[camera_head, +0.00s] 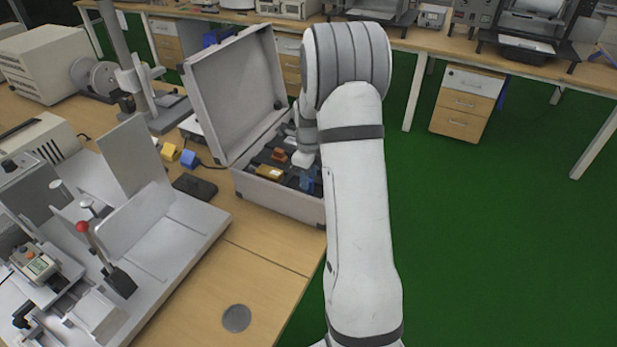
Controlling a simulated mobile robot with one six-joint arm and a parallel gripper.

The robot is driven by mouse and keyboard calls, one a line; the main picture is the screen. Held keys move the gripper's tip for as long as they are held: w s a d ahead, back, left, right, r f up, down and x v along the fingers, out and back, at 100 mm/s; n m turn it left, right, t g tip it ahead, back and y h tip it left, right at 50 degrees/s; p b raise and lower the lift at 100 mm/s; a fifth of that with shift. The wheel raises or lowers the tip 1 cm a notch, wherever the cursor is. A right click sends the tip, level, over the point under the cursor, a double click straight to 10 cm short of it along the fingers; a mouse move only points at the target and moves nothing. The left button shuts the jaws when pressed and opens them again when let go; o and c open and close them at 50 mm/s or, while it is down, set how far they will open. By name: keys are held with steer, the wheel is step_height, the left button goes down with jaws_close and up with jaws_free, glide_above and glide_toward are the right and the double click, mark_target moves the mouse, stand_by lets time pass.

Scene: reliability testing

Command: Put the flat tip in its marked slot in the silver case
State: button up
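The silver case (258,194) stands open on the wooden bench, its lid (235,92) raised at the left. Inside, dark padding holds a yellow piece (269,173), an orange-brown piece (279,155) and a blue piece (307,182). My gripper (303,159) reaches down into the right part of the case, between the orange-brown and blue pieces in the picture. It is small and its fingers are not clear, so I cannot tell whether it holds anything. I cannot pick out the flat tip or its marked slot. My arm hides the case's right end.
A grey machine with a red-knobbed lever (83,227) fills the bench's left front. A yellow block (169,152), a blue block (188,159) and a dark flat object (195,187) lie left of the case. Open green floor (480,230) is at the right.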

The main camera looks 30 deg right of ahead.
step_height(320, 180, up, 12)
steer(key=f, duration=0.1)
steer(key=s+a+r+n+t, duration=0.1)
steer(key=s+a+r+n, duration=0.6)
steer(key=s+a+n, duration=0.5)
steer(key=s+a+n+t, duration=0.1)
steer(key=s+a+n, duration=0.1)
steer(key=s+n, duration=0.5)
steer(key=s+a+f+n, duration=0.1)
steer(key=s+a+n, duration=0.1)
steer(key=s+n, duration=0.5)
steer(key=shift+f+n+t, duration=0.25)
steer(key=shift+n+t, duration=0.15)
steer(key=shift+n, duration=0.8)
steer(key=shift+s+a, duration=0.1)
